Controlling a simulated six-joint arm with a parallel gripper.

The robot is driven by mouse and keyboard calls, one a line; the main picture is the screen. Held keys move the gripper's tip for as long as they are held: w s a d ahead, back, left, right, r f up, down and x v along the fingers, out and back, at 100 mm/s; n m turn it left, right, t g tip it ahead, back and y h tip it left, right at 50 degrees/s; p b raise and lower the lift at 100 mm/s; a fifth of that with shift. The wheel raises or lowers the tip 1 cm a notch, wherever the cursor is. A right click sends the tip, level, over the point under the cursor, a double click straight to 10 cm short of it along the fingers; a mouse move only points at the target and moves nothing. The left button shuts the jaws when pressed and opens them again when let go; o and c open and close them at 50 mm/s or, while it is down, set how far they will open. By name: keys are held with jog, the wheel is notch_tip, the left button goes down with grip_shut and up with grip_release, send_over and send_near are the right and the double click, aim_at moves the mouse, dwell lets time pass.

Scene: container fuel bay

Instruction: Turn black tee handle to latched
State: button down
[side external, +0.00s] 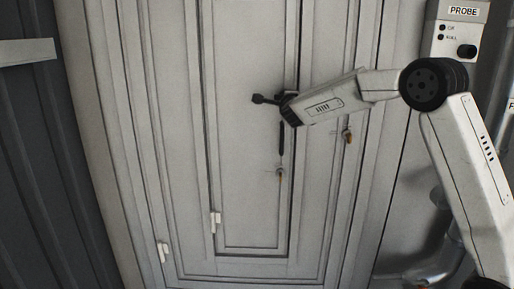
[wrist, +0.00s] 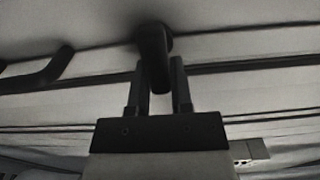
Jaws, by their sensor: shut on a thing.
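The black tee handle (side external: 262,99) stands out from the pale panelled door (side external: 252,200) in the side external view, its end showing just left of my gripper (side external: 286,98). In the wrist view the black handle (wrist: 152,45) comes from the door face toward the camera, between the two fingers of my gripper (wrist: 158,68). The fingers are shut on it, one on each side. In the side external view my gripper hides part of the handle, and I cannot tell its exact angle.
A dark upright lever (side external: 282,138) hangs just below my gripper; a black bent handle (wrist: 40,72) shows at left in the wrist view. Small keyed locks (side external: 280,174) and white hinges (side external: 163,252) are on the door. A PROBE box (side external: 458,30) is at upper right.

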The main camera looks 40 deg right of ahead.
jog(key=c, duration=0.5)
grip_release()
jog(key=shift+v, duration=3.9)
